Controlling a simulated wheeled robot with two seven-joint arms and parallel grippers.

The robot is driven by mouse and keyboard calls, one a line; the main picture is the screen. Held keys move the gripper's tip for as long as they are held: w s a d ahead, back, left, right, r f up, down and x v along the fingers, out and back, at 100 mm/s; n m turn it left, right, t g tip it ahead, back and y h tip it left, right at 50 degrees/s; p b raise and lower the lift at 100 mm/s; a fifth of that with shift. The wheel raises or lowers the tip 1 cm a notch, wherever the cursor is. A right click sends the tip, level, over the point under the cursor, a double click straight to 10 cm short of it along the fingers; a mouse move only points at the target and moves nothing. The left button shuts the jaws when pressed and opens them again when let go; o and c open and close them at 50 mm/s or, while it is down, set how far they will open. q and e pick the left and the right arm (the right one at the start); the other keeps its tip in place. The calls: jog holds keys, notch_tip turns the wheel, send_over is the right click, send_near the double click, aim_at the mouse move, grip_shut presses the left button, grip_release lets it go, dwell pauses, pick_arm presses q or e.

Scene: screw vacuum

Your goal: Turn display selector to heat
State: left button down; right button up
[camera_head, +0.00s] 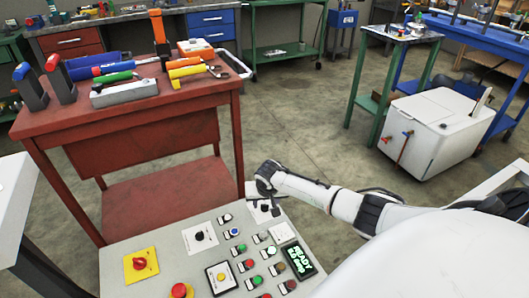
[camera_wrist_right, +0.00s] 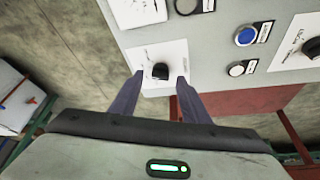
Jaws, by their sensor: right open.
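The grey control panel (camera_head: 150,230) slopes at the bottom of the head view, with a lit green display reading READY (camera_head: 299,260). A black selector knob (camera_wrist_right: 160,71) on a white plate (camera_wrist_right: 147,54) shows in the wrist view; its label is too small to read. My right gripper (camera_head: 264,194) is over the panel's far edge and partly hides this plate in the head view. In the wrist view the right gripper (camera_wrist_right: 160,77) is open, with one finger on each side of the knob; contact is not clear. My left gripper is out of view.
Another black selector (camera_head: 199,236), a yellow-plated red switch (camera_head: 139,262), a red button (camera_head: 179,290) and several small buttons share the panel. A red tool table (camera_head: 120,118) stands behind it. A white wheeled box (camera_head: 432,125) stands at right, with open floor between.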

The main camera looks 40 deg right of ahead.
jog(key=shift+b+x, duration=0.3)
jog(key=shift+x, duration=0.7)
jog(key=shift+c, duration=0.2)
jog(key=c, duration=1)
